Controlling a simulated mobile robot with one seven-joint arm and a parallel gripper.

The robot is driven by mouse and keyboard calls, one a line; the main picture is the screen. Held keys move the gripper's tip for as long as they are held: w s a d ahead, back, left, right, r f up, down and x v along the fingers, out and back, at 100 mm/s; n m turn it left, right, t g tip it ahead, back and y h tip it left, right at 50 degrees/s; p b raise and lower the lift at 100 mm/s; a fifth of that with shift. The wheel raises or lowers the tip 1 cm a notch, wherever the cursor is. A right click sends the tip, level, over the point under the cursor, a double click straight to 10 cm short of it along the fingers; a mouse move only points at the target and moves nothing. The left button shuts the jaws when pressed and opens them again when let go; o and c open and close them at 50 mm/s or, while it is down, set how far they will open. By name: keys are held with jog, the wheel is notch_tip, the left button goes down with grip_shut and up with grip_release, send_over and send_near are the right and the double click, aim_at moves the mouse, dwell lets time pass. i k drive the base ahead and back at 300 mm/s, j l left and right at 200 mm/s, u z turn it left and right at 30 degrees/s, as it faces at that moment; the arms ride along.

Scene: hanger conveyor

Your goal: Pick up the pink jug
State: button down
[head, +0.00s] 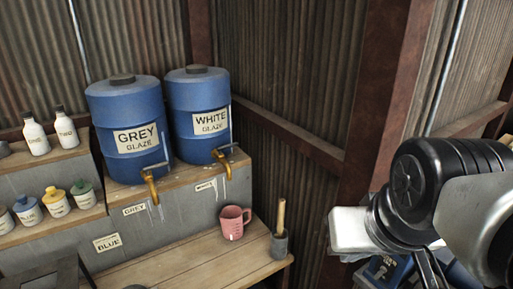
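The pink jug (231,223) stands upright on the wooden bench below the tap of the white glaze barrel, its handle to the right. My arm comes in from the right edge of the head view. Its end, with a pale block-like part (350,230), is to the right of the jug and well apart from it. The gripper's fingers cannot be made out clearly, so its opening is not shown. Nothing covers the jug.
Blue barrels labelled grey glaze (125,105) and white glaze (200,90) stand on the ledge with brass taps. A grey pot with a wooden handle (280,240) stands just right of the jug. Small jars (56,202) and bottles (66,132) are at left. A rusty post (375,110) rises behind.

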aim_at(231, 216)
jog(key=i+j+u, duration=0.1)
jog(key=u, duration=0.25)
jog(key=i+j+u, duration=0.1)
jog(key=u, duration=0.25)
jog(key=i+u, duration=0.2)
jog(key=u, duration=0.15)
